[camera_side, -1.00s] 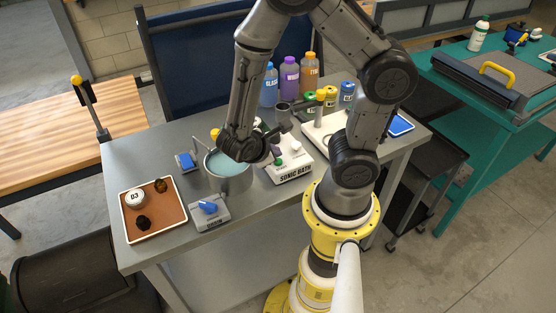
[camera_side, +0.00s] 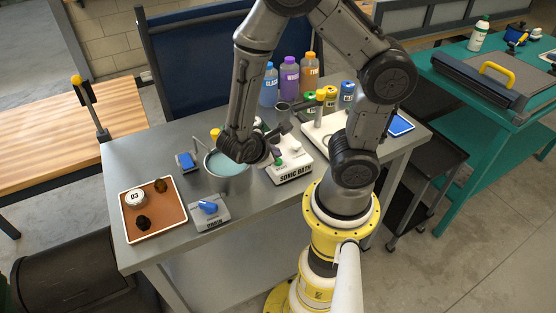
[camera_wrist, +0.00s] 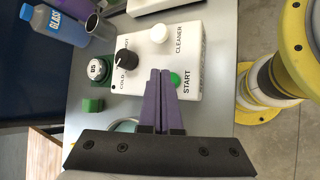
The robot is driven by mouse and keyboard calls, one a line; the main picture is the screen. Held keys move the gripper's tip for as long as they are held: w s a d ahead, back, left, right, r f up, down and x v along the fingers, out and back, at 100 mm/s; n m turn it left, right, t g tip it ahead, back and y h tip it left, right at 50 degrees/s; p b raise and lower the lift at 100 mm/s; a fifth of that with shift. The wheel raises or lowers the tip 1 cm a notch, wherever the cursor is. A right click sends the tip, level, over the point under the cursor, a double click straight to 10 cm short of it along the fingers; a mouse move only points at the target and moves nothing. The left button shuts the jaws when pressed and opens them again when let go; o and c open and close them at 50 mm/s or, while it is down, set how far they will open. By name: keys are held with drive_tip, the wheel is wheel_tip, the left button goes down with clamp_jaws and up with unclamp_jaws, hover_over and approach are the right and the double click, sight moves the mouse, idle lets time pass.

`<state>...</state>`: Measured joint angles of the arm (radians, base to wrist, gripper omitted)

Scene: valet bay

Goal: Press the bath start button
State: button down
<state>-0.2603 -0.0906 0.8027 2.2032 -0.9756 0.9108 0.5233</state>
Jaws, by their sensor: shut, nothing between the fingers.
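The white sonic bath control box (camera_side: 291,174) stands on the grey bench; it also shows in the wrist view (camera_wrist: 188,22). The green START button (camera_wrist: 175,79) is on its top near the START label, beside the fingers. A white CLEANER button (camera_wrist: 158,33) and a black temperature knob (camera_wrist: 126,58) are on the same face. My gripper (camera_wrist: 160,72) has its purple fingers together and empty, with the tips over the box just left of the green button in the wrist view. I cannot tell whether the tips touch the box. The side view shows my gripper (camera_side: 275,153) above the box.
A round bath of bluish liquid (camera_side: 225,164) stands left of the box. A brown tray (camera_side: 166,220) and a grey drain unit with a blue knob (camera_side: 209,208) are at the bench's left. Several bottles (camera_side: 289,80) stand behind. A green block (camera_wrist: 92,104) lies near the box.

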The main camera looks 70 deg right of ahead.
drive_tip(key=shift+f, duration=0.3)
drive_tip(key=shift+f, duration=0.4)
idle(0.6)
idle(0.4)
drive_tip(key=shift+r, duration=0.85)
drive_tip(key=shift+r, duration=2.5)
